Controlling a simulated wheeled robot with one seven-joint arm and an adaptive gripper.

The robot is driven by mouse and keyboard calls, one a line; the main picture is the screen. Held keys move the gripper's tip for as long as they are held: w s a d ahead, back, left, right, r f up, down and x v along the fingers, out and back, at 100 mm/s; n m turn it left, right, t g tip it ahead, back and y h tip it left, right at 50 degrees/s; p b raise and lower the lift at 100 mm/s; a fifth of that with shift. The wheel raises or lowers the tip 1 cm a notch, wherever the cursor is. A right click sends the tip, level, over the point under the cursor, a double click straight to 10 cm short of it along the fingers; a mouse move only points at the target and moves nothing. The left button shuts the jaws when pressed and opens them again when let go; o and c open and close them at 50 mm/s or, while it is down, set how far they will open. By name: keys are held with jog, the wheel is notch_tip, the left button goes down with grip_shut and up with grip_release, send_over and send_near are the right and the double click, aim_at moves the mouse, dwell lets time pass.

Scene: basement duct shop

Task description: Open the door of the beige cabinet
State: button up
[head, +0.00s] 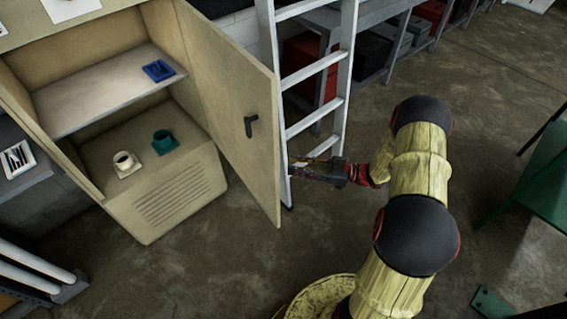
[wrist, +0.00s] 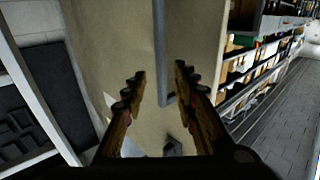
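The beige cabinet (head: 165,200) stands at the left in the head view with its front open. Its door (head: 222,90) is swung wide out to the right, and the shelf and inside show. A dark handle (head: 250,125) is on the door near its free edge. My gripper (head: 297,166) is just right of that edge, in front of the ladder; contact with the door cannot be made out. In the wrist view, my gripper (wrist: 160,72) has its fingers spread apart with nothing held. A beige surface and a grey upright bar (wrist: 160,50) show beyond the fingers.
A white ladder (head: 318,70) stands right behind the door. A green table (head: 545,165) stands at the right. The floor before the cabinet is clear.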

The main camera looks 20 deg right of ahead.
jog(key=v, duration=0.5)
jog(key=shift+d, duration=0.1)
jog(key=shift+f, duration=0.1)
dwell(0.3)
